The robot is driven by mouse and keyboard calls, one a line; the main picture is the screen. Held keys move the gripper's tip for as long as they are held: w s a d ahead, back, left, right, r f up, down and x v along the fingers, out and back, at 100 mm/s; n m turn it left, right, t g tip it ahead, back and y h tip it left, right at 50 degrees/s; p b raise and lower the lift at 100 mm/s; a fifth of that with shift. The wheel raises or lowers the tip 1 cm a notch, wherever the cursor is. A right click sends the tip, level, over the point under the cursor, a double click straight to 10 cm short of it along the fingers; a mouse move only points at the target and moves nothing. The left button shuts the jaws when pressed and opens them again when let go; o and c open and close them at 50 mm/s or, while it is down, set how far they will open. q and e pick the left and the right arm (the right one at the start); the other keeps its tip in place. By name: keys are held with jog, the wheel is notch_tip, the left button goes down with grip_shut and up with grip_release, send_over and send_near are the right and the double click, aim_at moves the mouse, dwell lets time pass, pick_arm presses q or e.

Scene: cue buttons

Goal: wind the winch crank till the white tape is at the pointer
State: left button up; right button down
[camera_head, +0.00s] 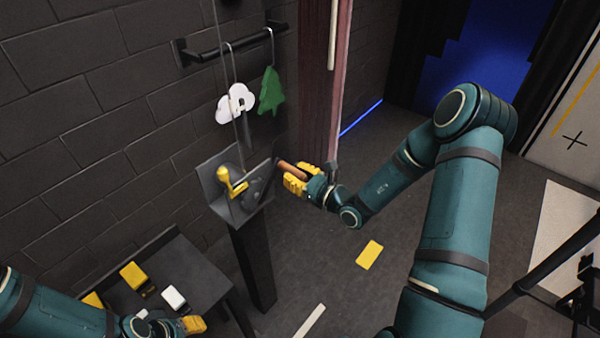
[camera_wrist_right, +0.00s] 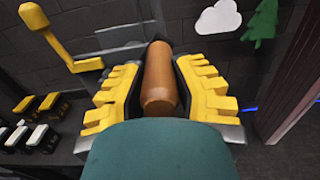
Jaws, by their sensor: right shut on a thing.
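The winch (camera_head: 247,188) is a grey unit on top of a dark post against the brick wall. Its crank has a brown wooden handle (camera_head: 291,169), pointing out to the right. My right gripper (camera_head: 299,176) has yellow fingers and is shut on that handle; in the right wrist view the handle (camera_wrist_right: 159,80) lies between both fingers. A yellow lever (camera_head: 224,178) with a knob stands on the winch's left side. A thin rope (camera_head: 233,78) runs up from the winch. I cannot make out the white tape or the pointer. My left gripper (camera_head: 193,325) is low at left, its jaws unclear.
A white cloud (camera_head: 236,103) and a green tree shape (camera_head: 270,91) hang from a black wall bar (camera_head: 232,43). A dark low table (camera_head: 196,262) at lower left carries several yellow and white button blocks. A reddish post (camera_head: 325,80) stands right of the winch.

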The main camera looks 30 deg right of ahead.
jog(key=shift+d+f, duration=0.1)
jog(key=shift+f, duration=0.35)
